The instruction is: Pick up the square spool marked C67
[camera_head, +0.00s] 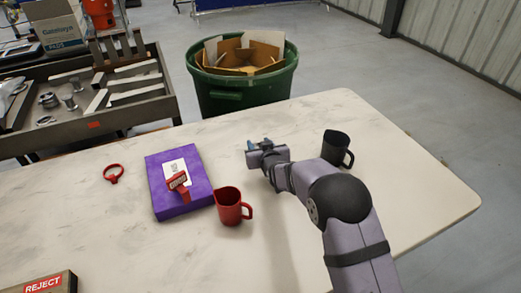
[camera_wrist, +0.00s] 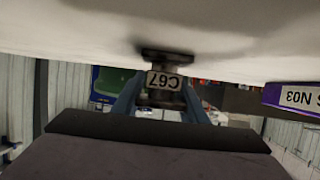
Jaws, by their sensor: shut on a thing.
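The square spool marked C67 (camera_wrist: 166,60) is dark, with a pale label, and shows upside down in the wrist view. My gripper (camera_wrist: 160,88) is shut on it, with a blue finger on each side. The spool is at or close to the pale tabletop; I cannot tell whether it touches it. In the head view my gripper (camera_head: 252,145) is low over the table's back part, and the spool is hidden or too small to make out there.
A red mug (camera_head: 229,207) and a purple box (camera_head: 157,187) with a red labelled item (camera_head: 178,183) on it are left of my arm. A black mug (camera_head: 337,148) is to the right. A red ring-like item (camera_head: 113,173) lies far left. A green bin (camera_head: 235,97) stands behind the table (camera_head: 415,185).

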